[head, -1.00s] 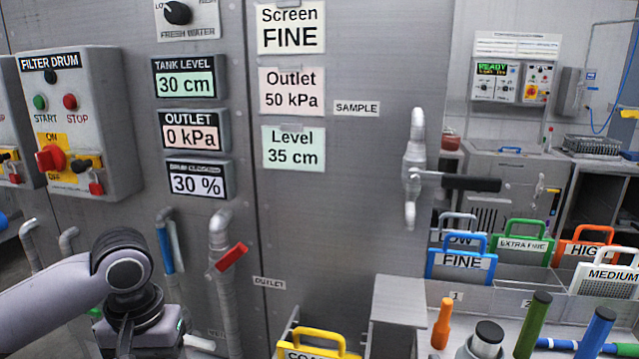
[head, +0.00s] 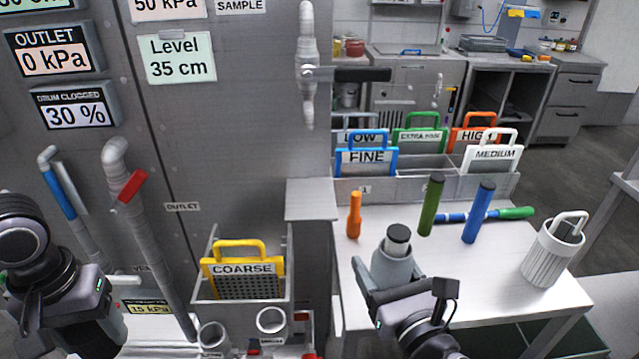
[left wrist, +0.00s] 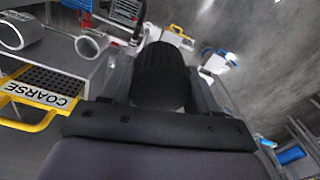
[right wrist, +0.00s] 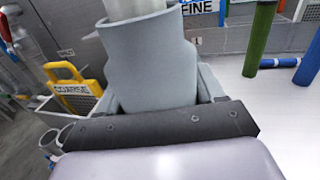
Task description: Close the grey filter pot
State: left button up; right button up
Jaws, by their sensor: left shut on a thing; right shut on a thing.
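My right gripper (head: 388,280) is shut around the pot's body. In the right wrist view the pot (right wrist: 150,62) has a pale tube (right wrist: 128,8) rising from its top. My left gripper (left wrist: 165,100) is shut on a black ridged cap (left wrist: 162,70), apart from the pot and well to its left. In the head view the left fingertips and the cap are hidden.
An orange tool (head: 354,216), a green rod (head: 431,206) and a blue rod (head: 478,214) stand behind the pot. A fluted white canister (head: 550,255) stands to the right. The yellow COARSE screen (head: 243,268) sits in a bin at left.

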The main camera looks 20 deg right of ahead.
jog(key=s+a+r+n+g+y, duration=0.1)
jog(key=a+n+g+y, duration=0.3)
jog(key=a, duration=1.2)
jog(key=s+n+y, duration=0.1)
jog(key=n+y, duration=0.3)
jog(key=y, duration=0.3)
jog(key=shift+y, duration=0.3)
jog(key=shift+d, duration=0.1)
pick_arm(q)
jog(key=s+d+r+n, duration=0.1)
jog(key=d+r, duration=0.7)
jog(key=d, duration=0.6)
jog(key=s+d+r+n, duration=0.2)
jog(key=d+r, duration=0.7)
jog(key=d, duration=0.5)
jog(key=shift+s+d+r, duration=0.15)
jog(key=shift+s+r, duration=0.15)
jog(key=shift+f, duration=0.1)
jog(key=shift+f, duration=1.95)
jog(key=shift+f, duration=0.1)
jog(key=shift+f, duration=0.75)
